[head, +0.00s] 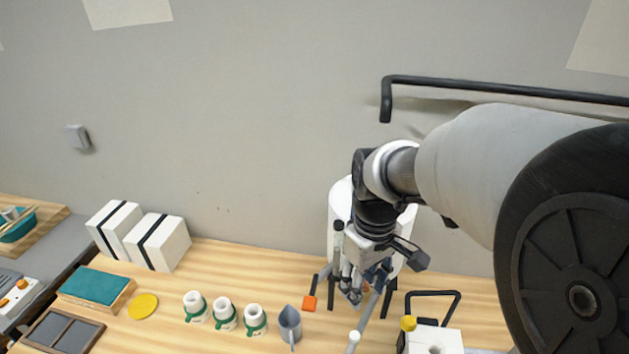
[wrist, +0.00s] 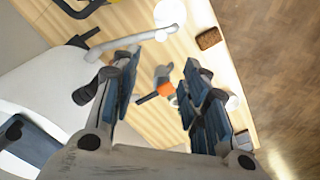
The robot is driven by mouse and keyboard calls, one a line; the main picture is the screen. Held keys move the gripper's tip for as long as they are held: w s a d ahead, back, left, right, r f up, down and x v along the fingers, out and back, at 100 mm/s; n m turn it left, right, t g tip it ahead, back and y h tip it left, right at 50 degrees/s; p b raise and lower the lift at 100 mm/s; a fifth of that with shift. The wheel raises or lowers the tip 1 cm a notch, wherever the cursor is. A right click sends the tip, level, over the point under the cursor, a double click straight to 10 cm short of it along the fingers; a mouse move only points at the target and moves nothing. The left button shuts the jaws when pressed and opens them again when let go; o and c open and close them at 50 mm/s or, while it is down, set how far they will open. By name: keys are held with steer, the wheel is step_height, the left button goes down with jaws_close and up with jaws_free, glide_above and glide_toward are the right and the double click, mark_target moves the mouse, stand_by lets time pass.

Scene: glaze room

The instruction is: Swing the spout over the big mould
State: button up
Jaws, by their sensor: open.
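A white tank (head: 341,208) stands on dark legs near the wall, partly behind my arm. A pale grey pipe, which looks like the spout (head: 367,318), reaches from below my gripper towards the front. In the wrist view the spout (wrist: 118,44) looks bent, above the left finger. My gripper (head: 362,289) is open in front of the tank; in the wrist view its fingers (wrist: 160,92) stand apart with nothing seen held between them. A white block with a hole on top (head: 435,342) is at the bottom edge; I cannot tell whether it is the big mould.
Several white pots with green bands (head: 225,316) and a yellow disc (head: 143,306) are farther left. Two white blocks with black bands (head: 158,243) stand near the wall.

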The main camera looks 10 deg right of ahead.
mark_target(355, 335)
step_height(355, 335, down, 18)
steer(key=b, duration=0.3)
steer(key=shift+a+r, duration=0.1)
steer(key=shift+r, duration=0.15)
steer(key=shift+s, duration=0.1)
steer(key=shift+c, duration=0.2)
jaws_close()
stand_by(0.4)
